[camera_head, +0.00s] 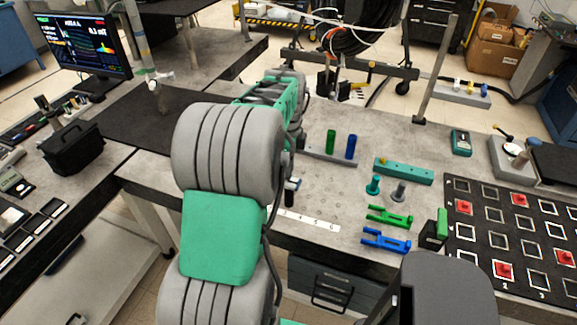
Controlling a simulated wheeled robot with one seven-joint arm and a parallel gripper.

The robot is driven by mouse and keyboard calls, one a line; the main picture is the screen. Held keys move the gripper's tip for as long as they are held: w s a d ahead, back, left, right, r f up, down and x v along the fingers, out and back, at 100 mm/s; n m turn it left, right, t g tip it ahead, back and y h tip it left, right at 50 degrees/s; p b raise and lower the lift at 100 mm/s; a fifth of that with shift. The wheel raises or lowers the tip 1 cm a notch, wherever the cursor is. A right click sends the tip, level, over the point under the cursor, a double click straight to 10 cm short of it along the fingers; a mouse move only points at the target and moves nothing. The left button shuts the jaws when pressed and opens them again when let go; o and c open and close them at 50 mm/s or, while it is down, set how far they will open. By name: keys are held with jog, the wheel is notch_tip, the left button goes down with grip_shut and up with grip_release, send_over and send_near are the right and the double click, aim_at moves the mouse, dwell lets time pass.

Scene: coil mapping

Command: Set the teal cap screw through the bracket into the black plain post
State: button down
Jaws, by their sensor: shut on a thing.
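A teal stepped piece (373,185), which looks like the teal cap screw, stands on the bench beside a similar grey one (398,191). A green bracket (389,217) and a blue bracket (385,240) lie at the bench's front edge. A green post (331,143) and a blue post (351,147) stand upright on a grey strip (330,159). I cannot make out the black plain post for certain; a small dark piece (291,190) shows beside my arm. My large grey and green arm hides part of the bench. My gripper and what it holds are hidden behind it.
A teal bar (403,171) lies behind the stepped pieces. A black grid board (518,235) with red pieces is at right. A black holder with a green piece (442,222) stands beside it. A numbered white strip (306,220) lies at the front edge.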

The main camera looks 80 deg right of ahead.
jog(key=shift+f+b, duration=0.55)
jog(key=shift+f, duration=0.5)
dwell(0.4)
jog(key=m, duration=0.5)
jog(key=c, duration=1.3)
grip_release()
jog(key=shift+r, duration=0.1)
